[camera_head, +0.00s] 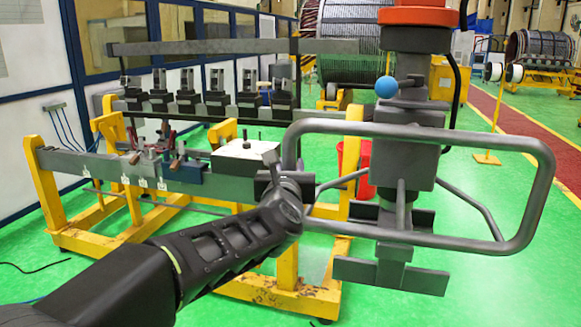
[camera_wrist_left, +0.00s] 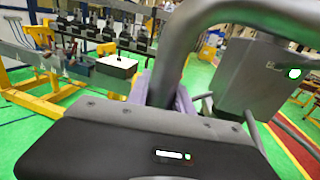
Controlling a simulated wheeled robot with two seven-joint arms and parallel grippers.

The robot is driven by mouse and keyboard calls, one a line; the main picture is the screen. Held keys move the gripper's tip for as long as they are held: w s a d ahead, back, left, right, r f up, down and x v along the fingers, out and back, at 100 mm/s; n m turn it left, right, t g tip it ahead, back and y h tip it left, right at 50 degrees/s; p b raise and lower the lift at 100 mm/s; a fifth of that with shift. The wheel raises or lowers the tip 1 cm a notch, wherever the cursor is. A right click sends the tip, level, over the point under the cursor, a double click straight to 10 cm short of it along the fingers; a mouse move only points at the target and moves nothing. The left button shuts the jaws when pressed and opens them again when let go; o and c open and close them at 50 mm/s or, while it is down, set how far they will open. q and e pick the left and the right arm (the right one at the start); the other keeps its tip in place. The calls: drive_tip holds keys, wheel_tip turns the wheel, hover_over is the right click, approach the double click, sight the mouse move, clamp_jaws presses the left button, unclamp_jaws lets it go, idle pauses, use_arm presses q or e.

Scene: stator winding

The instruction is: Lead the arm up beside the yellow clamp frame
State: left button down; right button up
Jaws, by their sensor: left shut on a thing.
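The yellow clamp frame (camera_head: 48,190) stands on the green floor at left and centre, carrying a grey beam with a row of dark clamps (camera_head: 190,100). It also shows at the upper left of the wrist view (camera_wrist_left: 50,92). A hanging grey arm (camera_head: 407,150) with an orange top and a blue ball has a looped tube handle (camera_head: 470,140). My left gripper (camera_head: 285,185) is shut on the left side of this handle; the wrist view shows the tube (camera_wrist_left: 172,65) between its fingers. The arm hangs to the right of the frame, overlapping its right end in the head view. My right gripper is not in view.
A white-topped block (camera_head: 245,150) sits on the frame's near beam. A red bin (camera_head: 355,165) stands behind the handle. Large wound cylinders (camera_head: 350,40) are at the back. Green floor is open at right, beside a red walkway (camera_head: 540,130).

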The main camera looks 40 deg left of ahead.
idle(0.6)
use_arm(q)
drive_tip(key=c, duration=1.7)
unclamp_jaws()
clamp_jaws()
